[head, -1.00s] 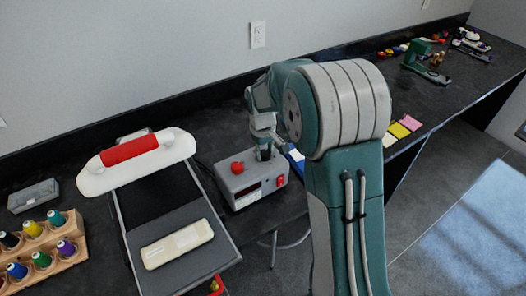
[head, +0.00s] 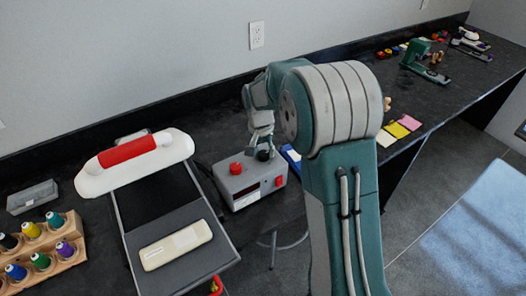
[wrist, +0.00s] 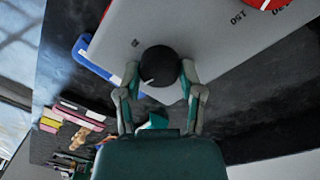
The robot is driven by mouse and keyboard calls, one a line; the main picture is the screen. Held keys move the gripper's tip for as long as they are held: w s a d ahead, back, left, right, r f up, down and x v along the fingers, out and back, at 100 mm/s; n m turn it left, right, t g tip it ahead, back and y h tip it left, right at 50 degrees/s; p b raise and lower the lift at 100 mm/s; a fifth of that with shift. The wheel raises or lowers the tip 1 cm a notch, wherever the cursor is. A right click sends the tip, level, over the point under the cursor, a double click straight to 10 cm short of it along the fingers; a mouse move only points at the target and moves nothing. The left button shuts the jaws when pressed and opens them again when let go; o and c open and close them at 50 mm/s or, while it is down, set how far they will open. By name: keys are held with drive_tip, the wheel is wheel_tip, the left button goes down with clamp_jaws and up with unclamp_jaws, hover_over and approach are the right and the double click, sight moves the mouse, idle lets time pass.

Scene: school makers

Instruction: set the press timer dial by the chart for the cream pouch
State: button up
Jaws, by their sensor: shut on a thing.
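The press timer is a grey box (head: 248,188) with a red knob (head: 237,168) and a red switch (head: 280,181). Its black dial (wrist: 159,64) has a white pointer mark toward the lower left in the wrist view. My gripper (wrist: 160,72) is shut on the dial, one finger at each side. In the head view my gripper (head: 262,150) comes down on the timer's top and mostly hides the dial. A cream pouch (head: 176,245) lies on the grey lower plate of the press (head: 205,262). No chart can be read.
The press's white upper arm with a red handle (head: 128,149) stands left of the timer. A blue-edged item (head: 291,157) lies just right of it. A thread rack (head: 45,262) and grey box (head: 33,196) are at left. Sticky notes (head: 398,130) lie at right.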

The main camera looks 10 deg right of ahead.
sight(260, 152)
drive_tip(key=shift+s+f+m, duration=0.15)
drive_tip(key=shift+s+m, duration=0.05)
drive_tip(key=shift+m, duration=1.4)
drive_tip(key=o, duration=1.2)
drive_tip(key=shift+a, duration=0.1)
drive_tip(key=shift+c, duration=0.2)
drive_tip(key=shift+w, duration=0.1)
drive_tip(key=shift+r, duration=0.2)
drive_tip(key=shift+w+r, duration=0.1)
drive_tip(key=shift+r, duration=0.2)
wheel_tip(260, 152, up, 11)
drive_tip(key=shift+w+a, duration=0.25)
drive_tip(key=shift+a, duration=0.15)
